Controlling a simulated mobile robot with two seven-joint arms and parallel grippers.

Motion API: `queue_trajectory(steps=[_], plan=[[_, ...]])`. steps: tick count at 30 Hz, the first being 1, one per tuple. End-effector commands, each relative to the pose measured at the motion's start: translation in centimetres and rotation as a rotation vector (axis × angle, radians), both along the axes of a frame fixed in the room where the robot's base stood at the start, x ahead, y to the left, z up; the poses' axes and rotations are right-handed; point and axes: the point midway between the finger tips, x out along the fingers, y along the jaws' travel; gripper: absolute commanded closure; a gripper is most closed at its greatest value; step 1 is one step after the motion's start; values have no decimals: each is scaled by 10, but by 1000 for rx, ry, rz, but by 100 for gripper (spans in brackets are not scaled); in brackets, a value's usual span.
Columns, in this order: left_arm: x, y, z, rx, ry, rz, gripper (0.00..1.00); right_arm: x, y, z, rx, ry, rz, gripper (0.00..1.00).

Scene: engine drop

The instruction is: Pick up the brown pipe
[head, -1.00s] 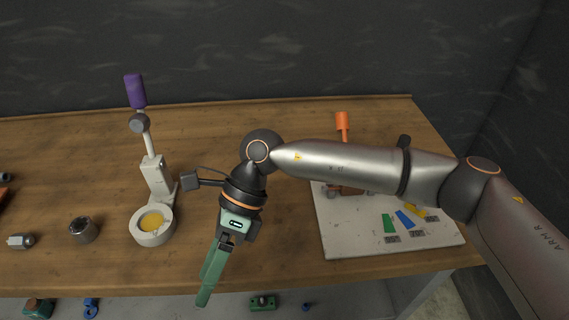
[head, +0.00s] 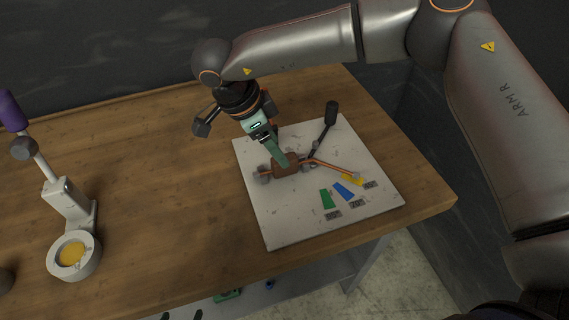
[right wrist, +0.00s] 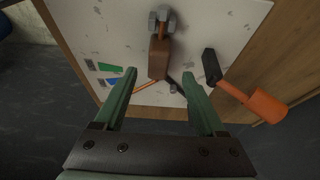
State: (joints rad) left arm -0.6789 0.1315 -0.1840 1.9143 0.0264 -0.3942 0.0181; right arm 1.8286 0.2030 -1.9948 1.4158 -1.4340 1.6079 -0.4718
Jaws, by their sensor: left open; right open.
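The brown pipe, a blocky brown piece (head: 290,165) with grey fittings at its ends, lies on a white board (head: 262,215). The arm marked R comes in from the right, and its right gripper (head: 281,161) points down with its green fingers over the brown piece. In the right wrist view the brown piece (right wrist: 158,60) shows just ahead of the open right gripper (right wrist: 159,75), roughly between the fingertips, and nothing is held. Contact cannot be told. My left gripper is not in view.
A dark-handled rod (head: 331,113) and a thin orange rod (head: 335,166) lie close by the brown piece. An orange cylinder (right wrist: 265,105) shows in the wrist view. Green, blue and yellow patches mark the board. A white stand (head: 75,255) is on the left; bare table lies between.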

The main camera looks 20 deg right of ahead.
Motion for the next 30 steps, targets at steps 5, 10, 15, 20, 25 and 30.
queue_trajectory(steps=[5,10,15,20,25,30], plan=[[0,0,3,0,1,0,15,-1,-4,-12,0,1,1,28],[0,0,12,0,1,0,15,-4,-12,-36,0,5,1,28],[0,0,13,0,1,0,15,-2,-19,-53,2,2,-2,28],[0,0,12,0,1,0,15,-2,-20,-56,2,-1,-2,28],[0,0,12,0,1,0,15,-2,-20,-56,2,0,-1,35],[0,0,12,0,1,0,15,-2,-20,-55,2,0,-1,54]])
